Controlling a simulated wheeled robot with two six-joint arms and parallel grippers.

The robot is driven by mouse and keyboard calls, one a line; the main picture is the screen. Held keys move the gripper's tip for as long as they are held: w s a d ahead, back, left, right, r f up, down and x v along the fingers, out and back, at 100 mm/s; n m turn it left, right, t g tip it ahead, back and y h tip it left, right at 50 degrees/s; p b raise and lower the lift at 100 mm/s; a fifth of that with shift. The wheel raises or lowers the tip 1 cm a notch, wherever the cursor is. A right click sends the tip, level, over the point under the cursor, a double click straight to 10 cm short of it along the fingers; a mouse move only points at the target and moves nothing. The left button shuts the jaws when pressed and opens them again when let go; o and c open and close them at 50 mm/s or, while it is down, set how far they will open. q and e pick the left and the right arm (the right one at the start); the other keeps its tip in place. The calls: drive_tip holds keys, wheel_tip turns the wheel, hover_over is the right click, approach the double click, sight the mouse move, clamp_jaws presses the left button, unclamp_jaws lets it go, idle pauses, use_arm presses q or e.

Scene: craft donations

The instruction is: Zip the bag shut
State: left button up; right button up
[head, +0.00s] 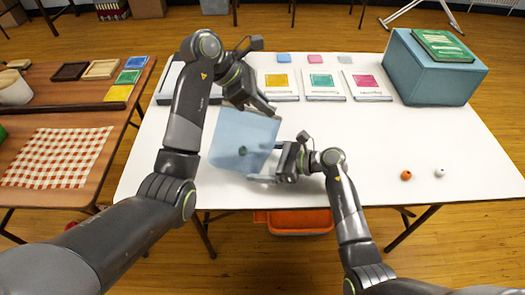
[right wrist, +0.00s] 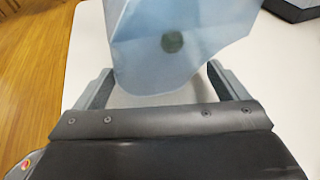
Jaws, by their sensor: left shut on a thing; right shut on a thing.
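The bag (head: 232,138) is a translucent light-blue pouch at the front left of the white table, held tilted between my two grippers. A small dark green round thing (head: 243,151) shows through it. My left gripper (head: 265,108) is shut at the bag's upper right edge. My right gripper (head: 264,163) is shut on its lower right side. In the right wrist view the bag (right wrist: 150,60) hangs between the fingers, with the green spot (right wrist: 172,42) showing. I cannot make out the zip or its slider; the left gripper covers part of the top edge.
Yellow (head: 279,82), green (head: 322,82) and pink (head: 366,82) labelled packets lie behind. A teal box (head: 430,75) with a green book (head: 443,46) stands back right. Orange (head: 406,175) and white (head: 440,172) balls lie front right. The table (head: 350,140) between is clear.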

use_arm(q)
drive_tip(key=shift+w+d+r, duration=0.1)
drive_tip(key=shift+d, duration=1.05)
drive_tip(key=o, duration=0.9)
drive_tip(key=shift+c, duration=0.2)
use_arm(e)
drive_tip(key=shift+c, duration=0.5)
use_arm(q)
drive_tip(key=shift+a, duration=0.1)
drive_tip(key=shift+c, duration=1)
use_arm(e)
drive_tip(key=shift+r, duration=0.1)
use_arm(q)
drive_tip(key=shift+r, duration=3.45)
use_arm(e)
drive_tip(key=shift+c, duration=0.3)
